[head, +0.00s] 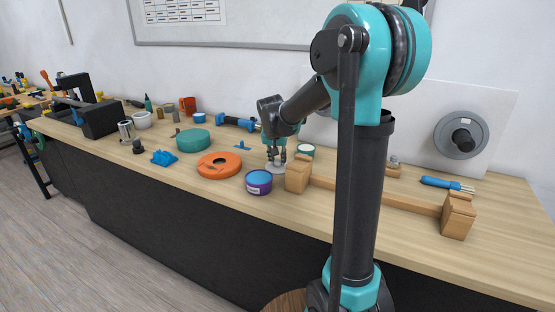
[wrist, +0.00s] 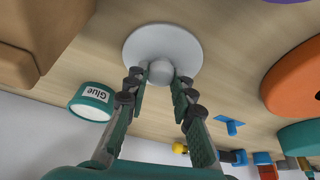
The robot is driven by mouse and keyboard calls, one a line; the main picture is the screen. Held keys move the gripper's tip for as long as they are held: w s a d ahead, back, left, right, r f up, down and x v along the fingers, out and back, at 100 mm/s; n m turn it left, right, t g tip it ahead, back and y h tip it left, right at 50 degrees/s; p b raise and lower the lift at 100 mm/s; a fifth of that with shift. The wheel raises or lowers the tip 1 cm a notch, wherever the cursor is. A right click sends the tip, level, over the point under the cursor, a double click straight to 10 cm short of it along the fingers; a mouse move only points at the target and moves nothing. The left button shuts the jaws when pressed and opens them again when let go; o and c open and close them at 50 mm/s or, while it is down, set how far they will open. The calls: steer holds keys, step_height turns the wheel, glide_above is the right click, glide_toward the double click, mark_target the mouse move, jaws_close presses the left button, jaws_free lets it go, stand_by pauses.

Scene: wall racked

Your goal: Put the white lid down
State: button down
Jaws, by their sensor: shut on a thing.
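The white lid (wrist: 140,42) is a round disc with a round knob in its middle. My gripper (wrist: 160,76) has its two fingers on either side of the knob and is shut on it. In the head view the lid (head: 275,170) is low at the workbench top, under my gripper (head: 277,155), and looks level. I cannot tell whether its underside touches the bench. The fingers and arm hide part of it in the head view.
A purple tin (head: 258,183) and an orange disc (head: 219,167) stand left of the lid. A glue tin (wrist: 92,101) and a wooden piece with end blocks (head: 298,175) are close on its other side. A teal disc (head: 193,140) lies farther left. Bare bench shows at the front.

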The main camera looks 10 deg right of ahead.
steer(key=c, duration=1.3)
jaws_free()
steer(key=v, duration=1.2)
steer(key=shift+r, duration=0.1)
